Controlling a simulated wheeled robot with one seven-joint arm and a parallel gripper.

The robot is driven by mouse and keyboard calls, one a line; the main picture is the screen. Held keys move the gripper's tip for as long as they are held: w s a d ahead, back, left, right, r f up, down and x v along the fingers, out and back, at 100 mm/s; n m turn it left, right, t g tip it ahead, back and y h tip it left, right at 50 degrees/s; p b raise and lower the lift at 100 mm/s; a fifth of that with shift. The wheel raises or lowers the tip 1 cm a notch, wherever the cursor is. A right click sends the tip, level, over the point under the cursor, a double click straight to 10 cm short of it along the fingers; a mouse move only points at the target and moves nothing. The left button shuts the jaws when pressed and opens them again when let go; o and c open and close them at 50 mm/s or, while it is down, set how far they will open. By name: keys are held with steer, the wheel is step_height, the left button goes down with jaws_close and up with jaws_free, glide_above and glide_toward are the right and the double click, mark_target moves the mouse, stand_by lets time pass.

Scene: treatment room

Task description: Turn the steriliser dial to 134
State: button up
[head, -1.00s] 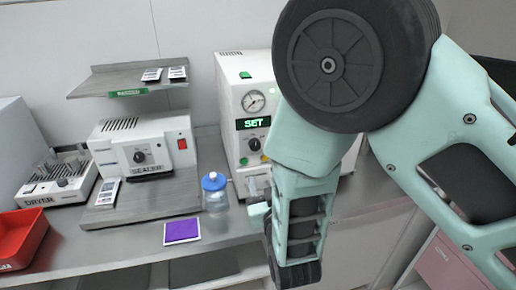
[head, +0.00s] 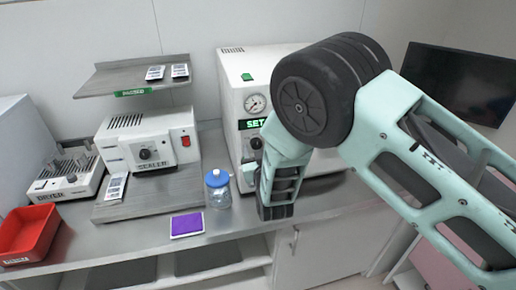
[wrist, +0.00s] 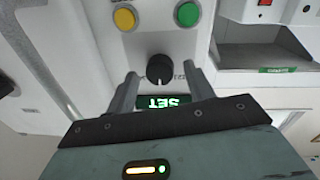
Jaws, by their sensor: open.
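The steriliser (head: 232,98) is a white box on the counter with a gauge and a green display (head: 253,124) reading SET. Its dial (wrist: 160,69) is a black knob, seen upside down in the wrist view, just above the lit display (wrist: 166,101). In the head view the dial (head: 256,143) is partly hidden by my arm. My gripper (wrist: 160,80) is open, with one finger on each side of the dial in the picture. I cannot tell whether the fingers touch it. The numbers around the dial are too small to read.
A yellow button (wrist: 124,18) and a green button (wrist: 187,12) sit near the dial. A shelf (head: 130,80) hangs above the sealer.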

steer(key=c, duration=1)
steer(key=shift+f+m+b, duration=0.15)
steer(key=shift+m+b, duration=0.15)
steer(key=shift+b, duration=0.3)
steer(key=shift+f+b, duration=0.1)
steer(key=shift+b, duration=0.4)
steer(key=m+b, duration=0.3)
steer(key=b, duration=0.2)
steer(key=shift+f, duration=0.15)
steer(key=m+b, duration=0.4)
steer(key=b, duration=0.2)
steer(key=shift+d+g+b, duration=0.1)
steer(key=shift+g+b, duration=0.2)
steer(key=shift+r+m+b, duration=0.35)
steer(key=shift+m+b, duration=0.65)
steer(key=shift+b, duration=0.25)
